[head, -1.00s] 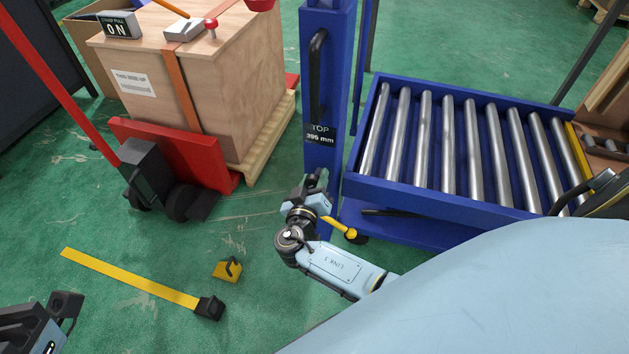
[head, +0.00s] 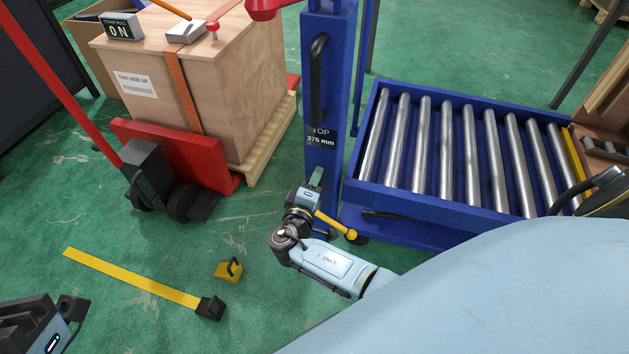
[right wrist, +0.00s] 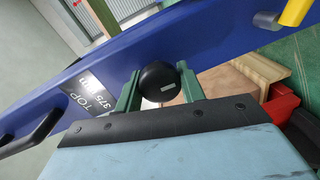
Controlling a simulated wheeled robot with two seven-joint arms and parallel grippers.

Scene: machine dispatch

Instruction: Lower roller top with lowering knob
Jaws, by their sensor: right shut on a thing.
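The roller top (head: 433,195), a blue frame with several steel rollers, stands at the right of the head view beside a blue post (head: 324,85). A dark label (head: 321,137) on the post reads TOP 375 mm. My right gripper (head: 316,178) is low against the post, below the label. In the right wrist view its green fingers (right wrist: 158,88) are shut on the round black lowering knob (right wrist: 157,76). The knob is hidden in the head view. My left gripper (head: 73,308) is at the lower left, away from the post; its jaw state is unclear.
A yellow lever (head: 336,225) sticks out by the post's foot, close to my right gripper. A wooden crate (head: 235,90) and a red pallet truck (head: 180,150) stand left. A yellow strap (head: 130,280) and yellow block (head: 228,270) lie on the green floor.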

